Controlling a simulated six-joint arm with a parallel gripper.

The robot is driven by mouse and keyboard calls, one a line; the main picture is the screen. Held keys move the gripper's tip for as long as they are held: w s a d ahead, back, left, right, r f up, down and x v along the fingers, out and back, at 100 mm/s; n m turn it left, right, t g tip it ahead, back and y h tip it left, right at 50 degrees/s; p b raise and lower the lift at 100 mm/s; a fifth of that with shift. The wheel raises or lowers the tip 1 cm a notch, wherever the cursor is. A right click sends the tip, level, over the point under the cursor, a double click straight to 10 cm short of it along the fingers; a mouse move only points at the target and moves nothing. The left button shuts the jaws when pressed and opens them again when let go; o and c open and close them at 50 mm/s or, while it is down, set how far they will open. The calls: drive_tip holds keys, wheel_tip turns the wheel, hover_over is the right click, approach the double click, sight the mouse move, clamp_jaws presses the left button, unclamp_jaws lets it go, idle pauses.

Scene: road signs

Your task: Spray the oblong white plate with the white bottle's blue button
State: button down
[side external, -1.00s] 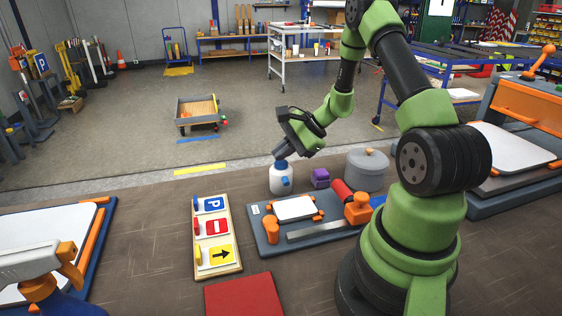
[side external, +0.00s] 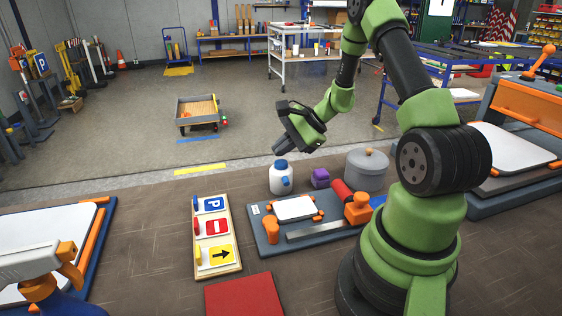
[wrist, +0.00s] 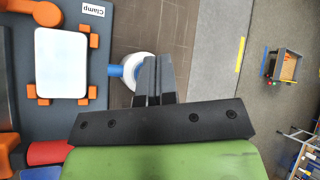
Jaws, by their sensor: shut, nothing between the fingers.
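The white bottle (side external: 280,181) stands upright on the bench, with a blue button (side external: 282,163) on top and a blue spout low on its side. My gripper (side external: 278,150) is shut and empty, a little above the button and apart from it. In the wrist view the bottle (wrist: 132,82) is partly hidden behind my fingers (wrist: 156,68), and its blue spout (wrist: 115,71) points toward the plate. The oblong white plate (side external: 295,208) lies flat between orange clamp blocks on a grey base; it also shows in the wrist view (wrist: 61,62).
A small purple block (side external: 320,178) and a grey lidded pot (side external: 367,171) stand right of the bottle. The sign board (side external: 217,236) lies at its front left. An orange clamp with a red handle (side external: 342,190) is beside the plate. Bench left of the bottle is clear.

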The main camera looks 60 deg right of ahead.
sight(282, 163)
drive_tip(key=shift+r, duration=0.1)
wheel_tip(282, 163, up, 6)
drive_tip(key=shift+f, duration=0.1)
idle(0.5)
idle(0.4)
drive_tip(key=a+r+n+g, duration=0.2)
drive_tip(key=a+r+n, duration=0.3)
drive_tip(key=a+r, duration=0.3)
drive_tip(key=s+a+r+n+h, duration=0.1)
drive_tip(key=s+a+r+n, duration=0.2)
drive_tip(key=s+a+n, duration=0.3)
drive_tip(key=s+a+r+n+t+h, duration=0.1)
drive_tip(key=s+a+r+n, duration=0.3)
drive_tip(key=s, duration=0.5)
drive_tip(key=a+n, duration=0.2)
drive_tip(key=shift+s+a+n, duration=0.15)
drive_tip(key=shift+n, duration=0.15)
